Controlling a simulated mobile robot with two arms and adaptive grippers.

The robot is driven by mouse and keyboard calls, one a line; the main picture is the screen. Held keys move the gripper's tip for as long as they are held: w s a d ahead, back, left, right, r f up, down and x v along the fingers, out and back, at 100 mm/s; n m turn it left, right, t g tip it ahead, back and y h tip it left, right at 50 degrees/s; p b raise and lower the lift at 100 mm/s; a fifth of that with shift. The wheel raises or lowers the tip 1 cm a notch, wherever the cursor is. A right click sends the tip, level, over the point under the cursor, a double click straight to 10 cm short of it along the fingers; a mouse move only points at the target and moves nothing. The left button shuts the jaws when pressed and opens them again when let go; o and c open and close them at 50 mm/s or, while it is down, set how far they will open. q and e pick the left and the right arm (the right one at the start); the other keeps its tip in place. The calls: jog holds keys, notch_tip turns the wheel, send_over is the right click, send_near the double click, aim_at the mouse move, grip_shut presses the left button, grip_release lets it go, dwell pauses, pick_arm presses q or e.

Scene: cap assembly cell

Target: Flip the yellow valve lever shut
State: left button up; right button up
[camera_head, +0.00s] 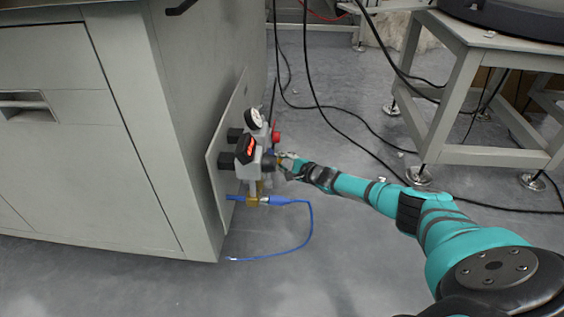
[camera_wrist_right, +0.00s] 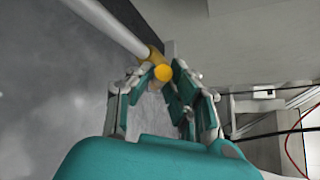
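The yellow valve part (camera_wrist_right: 163,73), seen round end on, shows in the right wrist view at the end of a grey pipe or rod. My right gripper (camera_wrist_right: 158,80) has its two fingers on either side of it, tips close to it. Whether the pads touch it is not clear. In the head view, the right gripper (camera_head: 286,160) reaches the right side of the valve unit (camera_head: 262,160) on the cabinet's side plate. The lever is mostly hidden there by the gripper and the unit. My left gripper is not in view.
The valve unit has a round gauge (camera_head: 253,118), a red knob (camera_head: 276,136) and a brass fitting (camera_head: 255,201) with a blue hose (camera_head: 311,225). The grey cabinet (camera_head: 120,130) stands left. Black cables (camera_head: 340,125) cross the floor near a metal-legged table (camera_head: 470,75).

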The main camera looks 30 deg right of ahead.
jog(key=o, duration=0.4)
jog(key=shift+o, duration=0.2)
jog(key=shift+s, duration=0.15)
jog(key=v, duration=1.1)
jog(key=shift+s+r, duration=0.15)
jog(key=shift+s, duration=0.2)
